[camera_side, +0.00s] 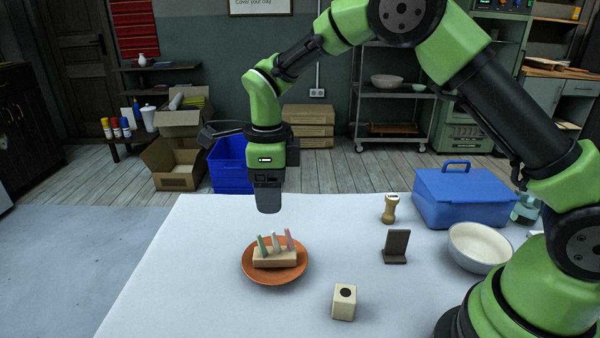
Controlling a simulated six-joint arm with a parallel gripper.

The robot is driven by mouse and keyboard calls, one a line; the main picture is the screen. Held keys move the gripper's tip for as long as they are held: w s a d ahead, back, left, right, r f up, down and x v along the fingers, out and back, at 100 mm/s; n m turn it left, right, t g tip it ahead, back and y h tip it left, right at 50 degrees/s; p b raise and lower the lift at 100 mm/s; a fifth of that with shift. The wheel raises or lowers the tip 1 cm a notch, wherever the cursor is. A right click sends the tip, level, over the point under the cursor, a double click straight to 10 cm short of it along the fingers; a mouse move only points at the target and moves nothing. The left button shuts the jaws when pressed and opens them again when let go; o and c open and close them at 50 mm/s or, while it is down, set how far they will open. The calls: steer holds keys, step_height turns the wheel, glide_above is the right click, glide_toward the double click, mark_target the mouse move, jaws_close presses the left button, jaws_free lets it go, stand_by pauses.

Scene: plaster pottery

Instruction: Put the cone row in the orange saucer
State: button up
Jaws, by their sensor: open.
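The cone row (274,258) is a pale tan block with several small slanted cones, greenish, white and pinkish, standing on it. It sits inside the orange saucer (262,279) on the white table. The saucer's rim shows all around the block. My gripper (268,208) points down above the saucer, apart from the cones and a little behind or above them. It is open, and nothing shows held in it. Its fingers are seen edge-on as one dark shape.
A cream block with a dark round spot (344,302) stands right of the saucer. Further right are a dark brown stand (397,247), a tan wooden piece (389,209), a white bowl (479,246) and a blue lidded box (462,196). The table's left side is clear.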

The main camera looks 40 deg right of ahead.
steer(key=s+d+r+n+t+y, duration=0.1)
steer(key=s+d+r+n+t, duration=0.1)
steer(key=s+r+n, duration=0.55)
steer(key=s+d+r+n+t+y, duration=0.1)
steer(key=s+d+r+n+t, duration=0.15)
steer(key=s+r+n, duration=0.5)
steer(key=s+n+t, duration=0.2)
steer(key=s+n, duration=0.6)
steer(key=shift+r+t, duration=0.2)
steer(key=shift+t, duration=0.15)
